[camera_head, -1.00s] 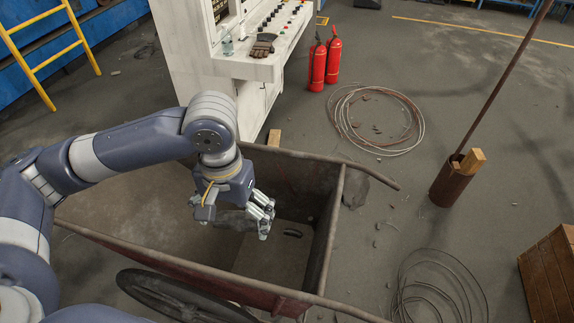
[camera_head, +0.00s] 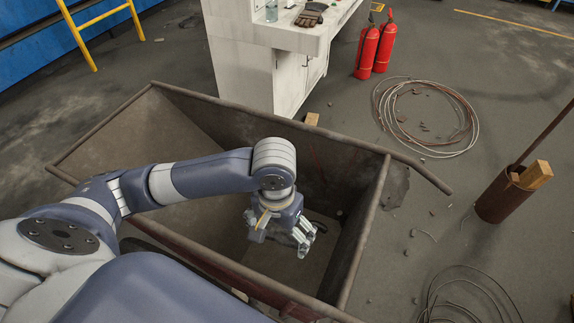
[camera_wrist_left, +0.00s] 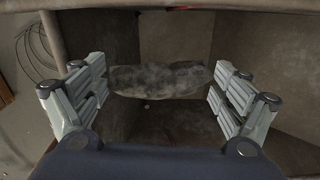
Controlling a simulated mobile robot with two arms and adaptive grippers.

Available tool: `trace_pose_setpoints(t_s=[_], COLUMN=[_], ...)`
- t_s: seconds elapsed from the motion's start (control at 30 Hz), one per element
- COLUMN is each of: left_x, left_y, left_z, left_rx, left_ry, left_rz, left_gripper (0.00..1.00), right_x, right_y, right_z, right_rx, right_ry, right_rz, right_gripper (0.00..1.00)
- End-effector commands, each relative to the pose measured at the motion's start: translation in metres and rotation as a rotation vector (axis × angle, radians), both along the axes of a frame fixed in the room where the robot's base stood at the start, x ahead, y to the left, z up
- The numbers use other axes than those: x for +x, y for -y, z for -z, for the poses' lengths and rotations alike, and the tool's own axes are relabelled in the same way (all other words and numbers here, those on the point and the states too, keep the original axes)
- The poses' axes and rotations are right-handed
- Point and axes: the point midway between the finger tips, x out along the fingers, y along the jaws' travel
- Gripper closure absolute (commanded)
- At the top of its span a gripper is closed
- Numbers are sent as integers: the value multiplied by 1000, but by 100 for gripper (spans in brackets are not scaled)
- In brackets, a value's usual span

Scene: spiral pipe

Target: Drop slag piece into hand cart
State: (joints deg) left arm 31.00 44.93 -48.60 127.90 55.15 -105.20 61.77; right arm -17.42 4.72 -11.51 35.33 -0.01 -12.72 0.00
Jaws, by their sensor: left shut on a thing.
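The hand cart (camera_head: 340,180) is a rusty, open-topped metal tub in the middle of the head view. My left gripper (camera_head: 303,238) is over the cart's opening, towards its right end, pointing down. In the left wrist view, a rough dark grey slag piece (camera_wrist_left: 160,80) lies crosswise between the two fingers (camera_wrist_left: 160,92), which are shut on it at its ends. The cart's walls and floor (camera_wrist_left: 175,35) show below it. In the head view the slag piece is mostly hidden by the gripper. My right gripper is not in view.
A white control console (camera_head: 255,60) stands behind the cart. Two red fire extinguishers (camera_head: 376,48), a wire coil (camera_head: 425,117) and a rusty pipe holder with a wooden block (camera_head: 502,198) are to the right. A yellow ladder (camera_head: 100,18) is at upper left.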

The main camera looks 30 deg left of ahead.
Motion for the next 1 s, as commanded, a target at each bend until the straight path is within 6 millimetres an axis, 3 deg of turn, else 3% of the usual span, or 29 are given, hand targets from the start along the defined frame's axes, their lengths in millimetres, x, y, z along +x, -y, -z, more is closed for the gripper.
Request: trace_pose_setpoints(t_s=[0.03, 0.1, 0.33, 0.57, 1.0], left_x=[-4, -6, 6, 32, 89], left_y=[0, -1, -9, -19, -38], left_z=[26, 43, 68, 61, 21], left_rx=[0, 3, 17, 21, 13], left_ry=[-6, -7, -15, -24, -22], left_rz=[1, 14, 187, 459, 978], left_gripper=[34, 34, 34, 34, 34], right_x=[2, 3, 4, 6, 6], right_y=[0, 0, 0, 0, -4], right_z=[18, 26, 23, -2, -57], right_rx=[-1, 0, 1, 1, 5], right_ry=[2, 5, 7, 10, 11], right_rz=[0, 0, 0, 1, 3], right_gripper=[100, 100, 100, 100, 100])
